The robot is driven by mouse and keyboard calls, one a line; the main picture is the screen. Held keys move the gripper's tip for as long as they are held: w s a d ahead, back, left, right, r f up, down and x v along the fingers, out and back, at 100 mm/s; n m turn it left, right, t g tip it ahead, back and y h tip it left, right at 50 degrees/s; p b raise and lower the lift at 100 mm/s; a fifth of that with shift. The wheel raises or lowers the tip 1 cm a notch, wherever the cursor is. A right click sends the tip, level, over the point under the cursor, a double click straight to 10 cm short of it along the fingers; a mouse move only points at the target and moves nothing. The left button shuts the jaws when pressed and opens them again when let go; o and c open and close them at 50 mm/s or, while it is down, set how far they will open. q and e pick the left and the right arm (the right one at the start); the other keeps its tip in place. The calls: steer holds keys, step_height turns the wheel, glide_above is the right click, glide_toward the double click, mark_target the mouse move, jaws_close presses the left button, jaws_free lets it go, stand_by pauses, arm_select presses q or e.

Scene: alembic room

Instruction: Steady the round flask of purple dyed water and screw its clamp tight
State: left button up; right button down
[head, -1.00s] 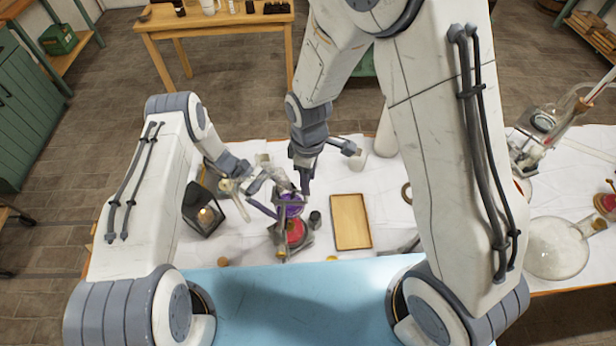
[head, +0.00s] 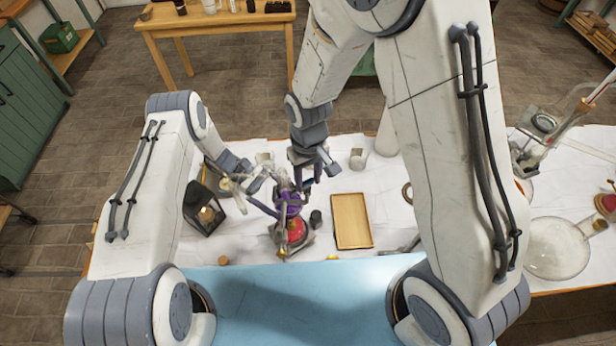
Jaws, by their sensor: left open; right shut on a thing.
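The round flask of purple dyed water (head: 293,209) sits in a small stand above a red round thing (head: 296,231) on the white-covered table. It is partly hidden by my grippers. My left gripper (head: 274,198) is open, with its fingers at the flask's left side; whether they touch it I cannot tell. My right gripper (head: 299,186) comes down from above and is shut at the top of the stand, by the flask's neck. What it grips looks like the flask's clamp, but the clamp and its screw are too small and hidden to make out clearly.
A black lantern (head: 204,212) stands left of the flask. A wooden tray (head: 352,221) lies to the right, with a small dark pot (head: 316,218) between. A large clear round flask (head: 556,248) is at the far right. A light blue surface (head: 300,300) lies in front.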

mark_target(308, 182)
steer(key=shift+a+m, duration=0.1)
steer(key=shift+m, duration=0.8)
steer(key=shift+c, duration=2)
jaws_free()
step_height(308, 182, up, 12)
